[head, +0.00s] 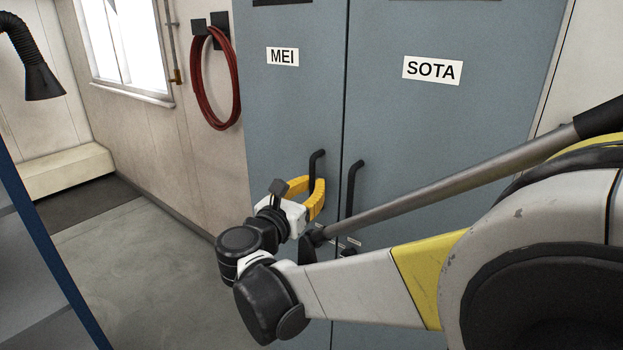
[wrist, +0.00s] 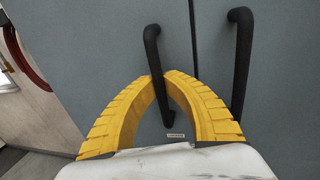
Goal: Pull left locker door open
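The left locker door (head: 290,110) is blue-grey with a "MEI" label and looks closed, flush with the right door. Its black vertical bar handle (head: 316,160) is near the seam and also shows in the wrist view (wrist: 152,48). My gripper (head: 318,187) has yellow ribbed fingers. In the wrist view the fingertips (wrist: 162,74) come together on either side of the left handle's middle and appear shut on it. The handle's lower end shows between the fingers. In the head view the lower handle is hidden by my gripper.
The right locker door (head: 440,130), labelled "SOTA", has its own black handle (head: 352,185) close to the right of my gripper. A red hose coil (head: 193,85) hangs on the wall left of the locker. Open floor (head: 150,265) lies in front on the left, with a blue-edged panel (head: 55,260) nearby.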

